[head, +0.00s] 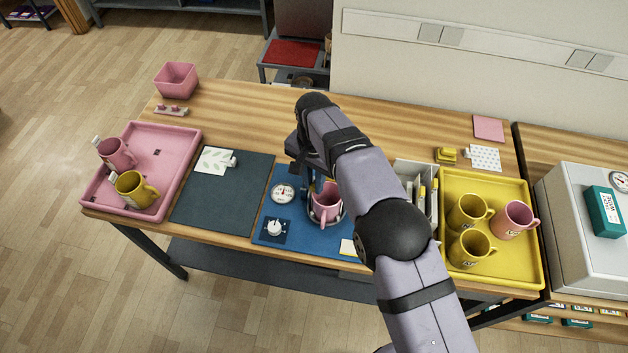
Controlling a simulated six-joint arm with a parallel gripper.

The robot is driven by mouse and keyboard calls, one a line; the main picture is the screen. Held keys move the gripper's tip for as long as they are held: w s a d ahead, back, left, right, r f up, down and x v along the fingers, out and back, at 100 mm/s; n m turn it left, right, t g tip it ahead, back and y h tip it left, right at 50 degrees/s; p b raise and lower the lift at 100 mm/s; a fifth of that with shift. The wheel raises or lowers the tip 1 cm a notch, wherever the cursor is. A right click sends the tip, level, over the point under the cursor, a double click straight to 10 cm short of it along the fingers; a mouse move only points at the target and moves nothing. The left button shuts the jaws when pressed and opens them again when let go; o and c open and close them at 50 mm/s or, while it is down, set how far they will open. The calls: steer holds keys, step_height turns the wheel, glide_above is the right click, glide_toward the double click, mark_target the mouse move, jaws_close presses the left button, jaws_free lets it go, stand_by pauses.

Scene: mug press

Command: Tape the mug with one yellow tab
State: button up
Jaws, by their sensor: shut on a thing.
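A pink mug (326,207) stands upright on a round base on the blue mat (268,210), its handle toward the front. My gripper (317,184) reaches down to the mug's rim from behind and is shut on it; my arm hides most of the jaws. A yellow tab holder (446,155) sits at the back right, beside a dotted white card (484,158). Small pink tabs (172,109) lie in a holder at the back left. A yellow-and-white piece (349,247) lies at the mat's front edge, partly behind my arm.
A gauge (283,192) and a knob (274,227) are left of the mug. A pink tray (175,145) holds a pink and a yellow mug; a yellow tray (505,270) holds two yellow mugs and a pink one. A white organiser (413,173) stands beside my arm. The dark mat (215,205) is mostly bare.

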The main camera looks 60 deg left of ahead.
steer(key=shift+d+f, duration=0.1)
steer(key=shift+f, duration=0.15)
steer(key=o, duration=0.9)
steer(key=shift+r, duration=0.2)
steer(key=shift+r+b, duration=0.4)
steer(key=shift+r, duration=0.15)
steer(key=shift+r+b, duration=0.8)
steer(key=shift+r, duration=2.15)
